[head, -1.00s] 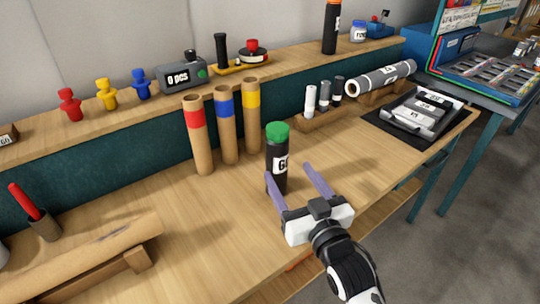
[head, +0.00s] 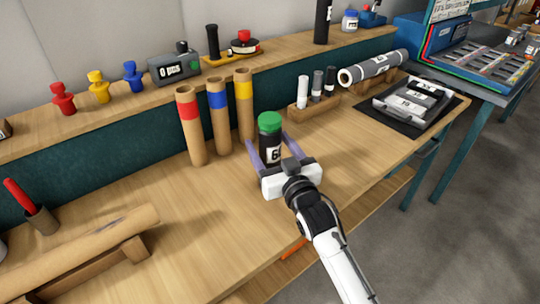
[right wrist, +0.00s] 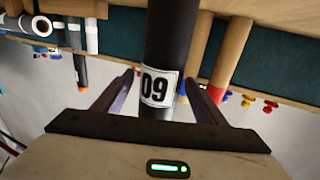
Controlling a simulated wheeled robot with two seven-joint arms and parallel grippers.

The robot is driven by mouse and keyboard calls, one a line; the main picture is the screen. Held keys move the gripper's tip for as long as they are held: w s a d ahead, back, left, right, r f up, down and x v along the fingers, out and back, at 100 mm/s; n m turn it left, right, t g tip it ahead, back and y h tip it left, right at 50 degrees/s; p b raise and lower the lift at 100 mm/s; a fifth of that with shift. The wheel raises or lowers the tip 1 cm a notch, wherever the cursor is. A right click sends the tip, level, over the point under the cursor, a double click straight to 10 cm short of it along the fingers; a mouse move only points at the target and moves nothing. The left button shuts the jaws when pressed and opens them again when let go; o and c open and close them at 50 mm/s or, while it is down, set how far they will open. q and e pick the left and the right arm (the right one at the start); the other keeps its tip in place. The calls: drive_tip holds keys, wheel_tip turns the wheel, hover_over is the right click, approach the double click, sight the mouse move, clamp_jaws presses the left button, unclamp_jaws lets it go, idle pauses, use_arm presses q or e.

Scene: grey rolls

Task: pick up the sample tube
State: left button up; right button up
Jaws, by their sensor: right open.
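A black tube with a green cap (head: 269,123) and a white number label stands upright on the wooden bench. In the right wrist view the black tube (right wrist: 168,45) shows upside down, its label reading as "09". My right gripper (head: 268,141) is open, with one purple-grey finger on each side of the tube. In the right wrist view the right gripper (right wrist: 160,76) has its fingertips beside the tube, and I cannot tell whether they touch it. The tube's lower end is hidden behind the gripper in the head view. My left gripper is not in view.
Cardboard tubes with red (head: 190,125), blue (head: 220,120) and yellow (head: 245,105) bands stand close behind on the left. A wooden rack with small tubes (head: 317,92) is behind right. A dark mat with a grey tray (head: 410,103) lies right.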

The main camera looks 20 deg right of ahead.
drive_tip(key=c, duration=1.2)
